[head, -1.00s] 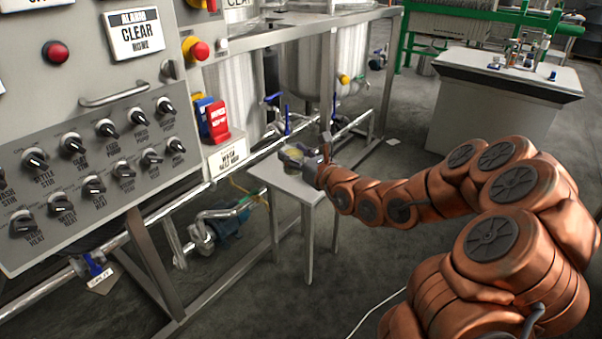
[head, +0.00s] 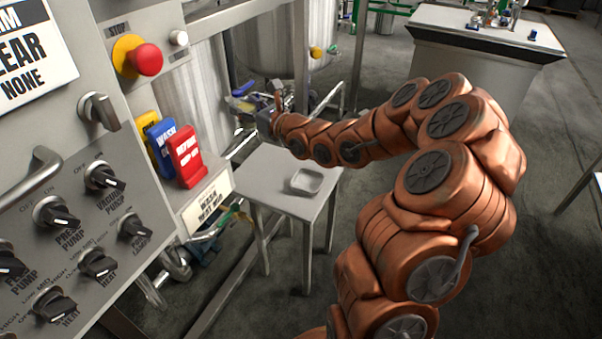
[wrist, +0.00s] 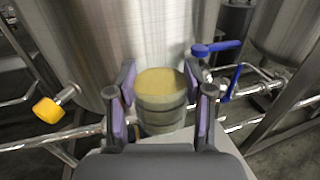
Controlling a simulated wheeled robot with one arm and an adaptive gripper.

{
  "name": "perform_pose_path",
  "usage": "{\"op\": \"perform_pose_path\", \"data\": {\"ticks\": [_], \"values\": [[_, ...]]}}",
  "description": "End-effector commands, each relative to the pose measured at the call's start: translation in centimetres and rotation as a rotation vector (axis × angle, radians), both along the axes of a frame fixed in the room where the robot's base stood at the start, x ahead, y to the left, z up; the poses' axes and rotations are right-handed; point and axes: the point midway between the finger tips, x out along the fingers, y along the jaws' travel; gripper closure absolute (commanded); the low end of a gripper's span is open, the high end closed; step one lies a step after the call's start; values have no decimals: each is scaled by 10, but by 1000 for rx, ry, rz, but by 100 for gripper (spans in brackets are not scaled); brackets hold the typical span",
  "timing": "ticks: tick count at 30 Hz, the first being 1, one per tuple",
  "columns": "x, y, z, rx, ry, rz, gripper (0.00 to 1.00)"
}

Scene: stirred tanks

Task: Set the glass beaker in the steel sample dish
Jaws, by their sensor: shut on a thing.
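The glass beaker (wrist: 161,103) is upright between the two purple-padded fingers of my gripper (wrist: 161,104) in the wrist view. It holds a yellowish substance, and the gripper is shut on it. In the head view my gripper (head: 258,108) is at the far end of my copper arm, above the back of a small steel table; the beaker is hardly distinguishable there. The steel sample dish (head: 307,181), a small square tray, sits empty on the front right part of the table top. The gripper is behind and to the left of the dish, apart from it.
The small table (head: 262,180) stands beside the control panel (head: 90,200) with its knobs and red stop button. Steel tanks (head: 275,45) and pipework with blue-handled valves (wrist: 217,47) rise close behind. A white-topped bench (head: 470,30) stands at the back right.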

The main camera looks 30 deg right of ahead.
Motion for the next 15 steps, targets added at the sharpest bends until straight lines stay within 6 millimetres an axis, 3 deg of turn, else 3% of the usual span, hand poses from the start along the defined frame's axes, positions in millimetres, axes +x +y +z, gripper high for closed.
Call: {"op": "perform_pose_path", "data": {"ticks": [3,8,15], "values": [[7,-47,10,-8,-5,-28,96],[5,-101,18,-12,-1,-23,96],[-22,-173,0,-4,4,86,96]]}}
